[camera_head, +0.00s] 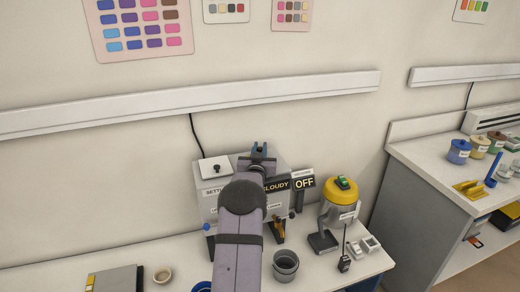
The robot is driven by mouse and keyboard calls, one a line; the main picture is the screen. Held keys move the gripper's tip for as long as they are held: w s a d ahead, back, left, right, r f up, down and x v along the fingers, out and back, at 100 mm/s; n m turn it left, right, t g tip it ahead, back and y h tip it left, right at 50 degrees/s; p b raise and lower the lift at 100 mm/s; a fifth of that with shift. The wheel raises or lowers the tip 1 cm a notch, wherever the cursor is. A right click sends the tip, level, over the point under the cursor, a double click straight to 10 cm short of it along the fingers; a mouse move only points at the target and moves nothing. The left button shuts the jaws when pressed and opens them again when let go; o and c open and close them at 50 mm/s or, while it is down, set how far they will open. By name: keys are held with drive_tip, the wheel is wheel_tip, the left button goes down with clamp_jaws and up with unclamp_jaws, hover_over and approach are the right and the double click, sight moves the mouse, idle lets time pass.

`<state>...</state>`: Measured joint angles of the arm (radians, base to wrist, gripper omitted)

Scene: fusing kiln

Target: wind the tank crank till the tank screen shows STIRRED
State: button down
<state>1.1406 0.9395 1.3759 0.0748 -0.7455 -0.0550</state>
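The tank (205,208) is a pale box on the bench against the wall, with a small white lid on top at left. Its dark tank screen (276,187) shows letters reading "LOUDY", the left end covered by my arm. My arm reaches up in front of the tank and hides its middle. My gripper (259,151) appears at the arm's far end, over the tank's top; its fingertips are too small and dark to read. I cannot make out the tank crank for certain; a dark and orange part (279,230) shows just right of my arm.
An OFF sign (304,184) stands right of the tank. A yellow-topped machine (341,193) with a green switch stands further right.

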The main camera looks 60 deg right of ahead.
drive_tip(key=shift+m+g+b, duration=0.3)
drive_tip(key=shift+g+b, duration=0.15)
drive_tip(key=shift+g, duration=0.05)
drive_tip(key=shift+s+r+m+g+h+b, duration=0.2)
drive_tip(key=shift+m+g+h+b, duration=0.2)
drive_tip(key=shift+m+g+h, duration=0.4)
drive_tip(key=shift+s+a+r+m+g+p, duration=0.15)
drive_tip(key=shift+m+g+p, duration=0.3)
drive_tip(key=shift+g, duration=0.5)
drive_tip(key=shift+s+d+m+g+p, duration=0.1)
drive_tip(key=shift+m+g+p, duration=0.15)
drive_tip(key=shift+m+g, duration=0.55)
drive_tip(key=shift+s+g, duration=0.15)
drive_tip(key=shift+g, duration=0.5)
drive_tip(key=c, duration=1.6)
unclamp_jaws()
drive_tip(key=shift+a, duration=0.1)
drive_tip(key=shift+c, duration=0.2)
drive_tip(key=shift+f, duration=0.2)
drive_tip(key=shift+f, duration=0.1)
